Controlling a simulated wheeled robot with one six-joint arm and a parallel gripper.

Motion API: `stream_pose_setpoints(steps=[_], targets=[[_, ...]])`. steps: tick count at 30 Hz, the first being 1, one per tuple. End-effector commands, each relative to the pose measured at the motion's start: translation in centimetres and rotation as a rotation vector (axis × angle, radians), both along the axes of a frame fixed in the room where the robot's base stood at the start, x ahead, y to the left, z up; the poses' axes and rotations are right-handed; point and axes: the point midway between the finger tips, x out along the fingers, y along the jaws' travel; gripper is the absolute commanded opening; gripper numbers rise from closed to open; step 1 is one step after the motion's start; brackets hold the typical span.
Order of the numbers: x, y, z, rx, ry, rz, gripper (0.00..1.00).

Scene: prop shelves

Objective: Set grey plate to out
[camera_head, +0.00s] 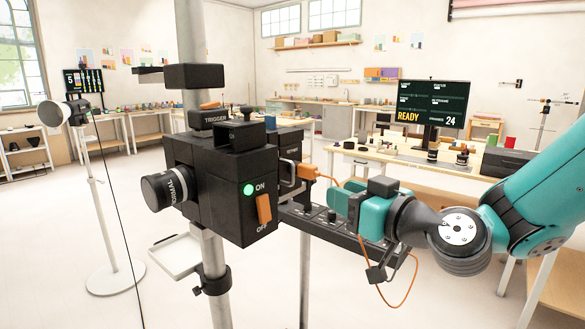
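A black camera-like box (222,180) is mounted on a grey pole. A pale grey, square plate (176,258) sticks out at the lower left below the box; I take this as the grey plate, but cannot be sure. The box has a knob marked NORMAL (165,188), a TRIGGER label on top, and an orange switch (264,209) beside a lit green lamp, between ON and OFF. My teal gripper (340,203) is right of the box, by a black rail (345,236), apart from the plate. Its fingertips are partly hidden, and its opening is unclear.
An orange plug (308,172) with a thin cable is at the box's right side, close to my gripper. A white lamp on a stand (100,225) is at left. A monitor (433,104) reading READY stands on a back bench.

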Motion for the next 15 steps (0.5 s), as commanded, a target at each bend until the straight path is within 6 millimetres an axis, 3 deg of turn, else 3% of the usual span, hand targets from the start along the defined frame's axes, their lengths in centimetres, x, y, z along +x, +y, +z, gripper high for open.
stream_pose_setpoints(steps=[1, 15], targets=[[0.9, 0.8, 0.7, -0.002, 0.002, 0.004, 0.34], [8.5, 7.6, 0.6, -0.002, 0.001, 0.004, 0.34]])
